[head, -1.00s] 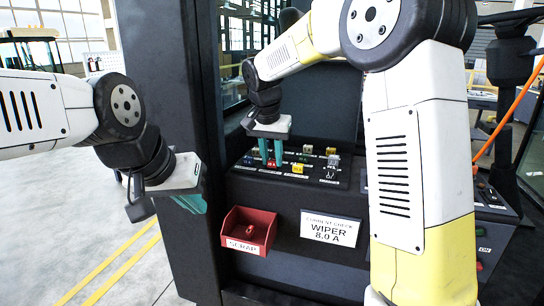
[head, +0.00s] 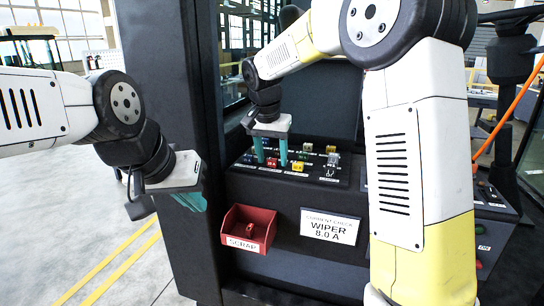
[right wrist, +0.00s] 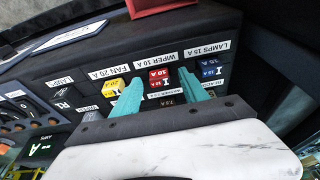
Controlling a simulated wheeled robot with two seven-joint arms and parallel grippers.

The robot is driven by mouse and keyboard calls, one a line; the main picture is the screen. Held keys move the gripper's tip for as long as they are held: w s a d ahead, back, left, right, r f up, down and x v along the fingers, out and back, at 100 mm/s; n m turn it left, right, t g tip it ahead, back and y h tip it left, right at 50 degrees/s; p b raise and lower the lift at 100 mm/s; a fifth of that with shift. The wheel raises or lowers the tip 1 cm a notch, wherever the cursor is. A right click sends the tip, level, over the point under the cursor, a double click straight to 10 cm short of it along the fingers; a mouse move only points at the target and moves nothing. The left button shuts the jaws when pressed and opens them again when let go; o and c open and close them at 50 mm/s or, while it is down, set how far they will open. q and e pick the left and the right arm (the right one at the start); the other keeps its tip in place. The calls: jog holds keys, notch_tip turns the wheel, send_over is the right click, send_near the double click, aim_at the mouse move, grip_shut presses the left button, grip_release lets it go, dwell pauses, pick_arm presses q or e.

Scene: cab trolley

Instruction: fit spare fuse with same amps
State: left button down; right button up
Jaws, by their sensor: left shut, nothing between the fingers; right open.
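The fuse panel (head: 345,176) lies under my right gripper (head: 271,160). That gripper is open, its teal fingers pointing down on either side of a red fuse (head: 272,163). In the right wrist view the red 10 A fuse (right wrist: 158,76) sits by the WIPER 10 A label (right wrist: 157,58), between the spread fingers (right wrist: 160,92). I cannot tell whether they touch it. A blue 15 A fuse (right wrist: 210,68) is by the LAMPS label, and a yellow fuse (right wrist: 113,88) by the FAN 20 A label. My left gripper (head: 190,199) is shut and empty, left of the panel.
A red scrap bin (head: 262,246) hangs below the panel with a small red thing in it. A card (head: 330,227) beside it reads CURRENT CHECK WIPER 8.0 A.

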jog(key=d+v, duration=0.1)
jog(key=v, duration=0.6)
jog(key=s+d+r+y, duration=0.1)
jog(key=s+d+r, duration=0.1)
jog(key=s+d, duration=0.25)
jog(key=s+d+f+n+t+y, duration=0.1)
jog(key=s+d+f+n, duration=0.1)
jog(key=s, duration=0.8)
jog(key=s+d+f+n+t+y, duration=0.1)
jog(key=s+d+f+n+t, duration=0.1)
jog(key=s+d+f, duration=0.2)
jog(key=s+d, duration=0.3)
jog(key=s, duration=0.3)
jog(key=shift+d, duration=0.2)
